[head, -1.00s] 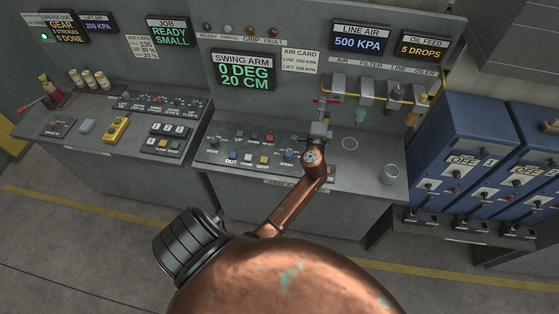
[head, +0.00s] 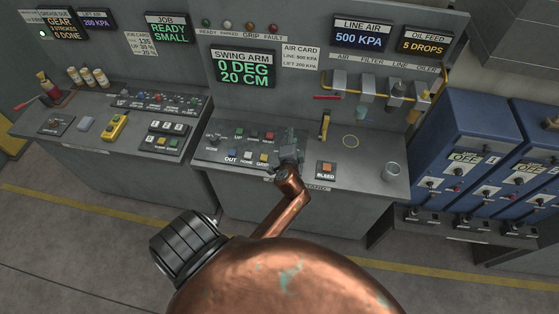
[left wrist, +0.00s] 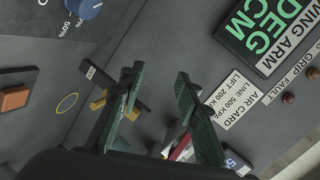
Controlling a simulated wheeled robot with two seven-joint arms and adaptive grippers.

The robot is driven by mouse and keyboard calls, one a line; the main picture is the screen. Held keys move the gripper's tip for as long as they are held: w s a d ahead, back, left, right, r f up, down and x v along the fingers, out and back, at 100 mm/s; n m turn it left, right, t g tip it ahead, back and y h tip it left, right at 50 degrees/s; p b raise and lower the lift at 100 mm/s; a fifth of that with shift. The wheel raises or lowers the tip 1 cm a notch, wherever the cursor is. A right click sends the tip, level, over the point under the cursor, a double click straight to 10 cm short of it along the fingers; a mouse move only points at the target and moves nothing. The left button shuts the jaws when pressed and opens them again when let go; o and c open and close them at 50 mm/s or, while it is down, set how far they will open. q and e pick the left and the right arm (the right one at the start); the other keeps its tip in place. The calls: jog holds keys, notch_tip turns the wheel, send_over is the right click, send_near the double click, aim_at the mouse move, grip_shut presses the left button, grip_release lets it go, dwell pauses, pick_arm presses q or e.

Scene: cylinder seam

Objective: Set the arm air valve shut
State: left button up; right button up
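Two handles could be the arm air valve; I cannot read a label on either. A red handle (head: 327,97) lies level at the left end of the air line on the back panel. A yellow lever (head: 325,125) stands on the right console, upright in the picture. My left gripper (head: 291,150) is over the console's buttons, left of the yellow lever and apart from both handles. In the left wrist view its two fingers (left wrist: 158,90) are spread and empty. They partly hide the yellow lever (left wrist: 99,103) and the red handle (left wrist: 181,147). My right gripper is not in view.
An orange BLEED button (head: 326,170), a yellow ring mark (head: 350,142) and a clear cup (head: 389,171) are on the right console. Filter bowls (head: 367,87) hang under the yellow air pipe. The LINE AIR display (head: 361,35) reads 500 KPA. Blue cabinets (head: 467,140) stand right.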

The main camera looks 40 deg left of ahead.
pick_arm(q)
jog(key=s+f+n+g+h, duration=0.1)
jog(key=s+f+n+g, duration=0.1)
jog(key=s+f, duration=0.5)
jog(key=shift+f+g+h+b, duration=0.3)
jog(key=shift+f+b, duration=0.05)
jog(key=shift+f, duration=0.2)
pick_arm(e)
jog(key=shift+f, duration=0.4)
